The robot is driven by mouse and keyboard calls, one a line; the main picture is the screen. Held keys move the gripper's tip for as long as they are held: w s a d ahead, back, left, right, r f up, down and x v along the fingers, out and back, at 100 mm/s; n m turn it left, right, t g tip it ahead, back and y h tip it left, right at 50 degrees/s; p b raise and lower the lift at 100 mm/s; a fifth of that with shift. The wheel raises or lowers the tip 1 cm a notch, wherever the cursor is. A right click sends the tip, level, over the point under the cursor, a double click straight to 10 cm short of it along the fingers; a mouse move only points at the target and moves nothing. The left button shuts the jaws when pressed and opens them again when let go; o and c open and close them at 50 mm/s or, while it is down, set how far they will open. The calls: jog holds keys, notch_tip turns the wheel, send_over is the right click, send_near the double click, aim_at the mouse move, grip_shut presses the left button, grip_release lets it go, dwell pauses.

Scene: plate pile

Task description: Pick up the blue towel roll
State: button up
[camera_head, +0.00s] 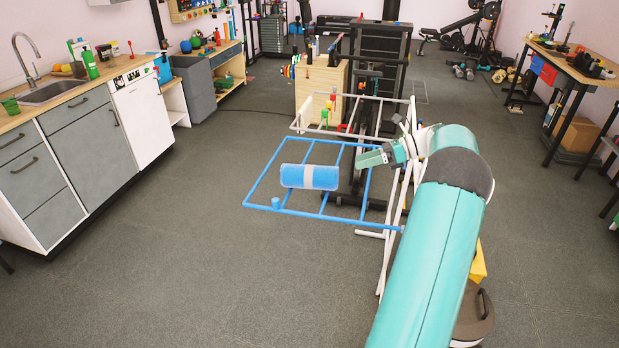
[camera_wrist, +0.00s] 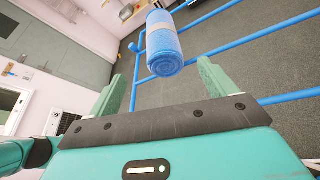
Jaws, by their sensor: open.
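The blue towel roll (camera_head: 310,177), with a pale band around its middle, lies on its side on a blue rack of bars (camera_head: 262,180). In the wrist view the roll (camera_wrist: 164,55) is ahead of my gripper, with one round end facing me. My gripper (camera_head: 372,158) is just right of the roll in the head view, apart from it. In the wrist view the two green fingers of my gripper (camera_wrist: 160,80) are spread with nothing between them, and the roll lies beyond the fingertips.
A small blue cylinder (camera_head: 276,203) stands at the rack's near left corner. A white rack (camera_head: 308,128) with small coloured items is behind it. A black post stands beside the roll's rack. Kitchen cabinets (camera_head: 80,150) line the left. Floor in front of the rack is clear.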

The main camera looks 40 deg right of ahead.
aim_at(322, 174)
jog(key=x, duration=0.7)
jog(key=shift+w+a, duration=0.1)
jog(key=shift+w, duration=0.05)
jog(key=x, duration=0.5)
jog(key=shift+w+a+f, duration=0.15)
jog(key=shift+w+f, duration=0.1)
jog(key=shift+f, duration=0.25)
jog(key=c, duration=1.2)
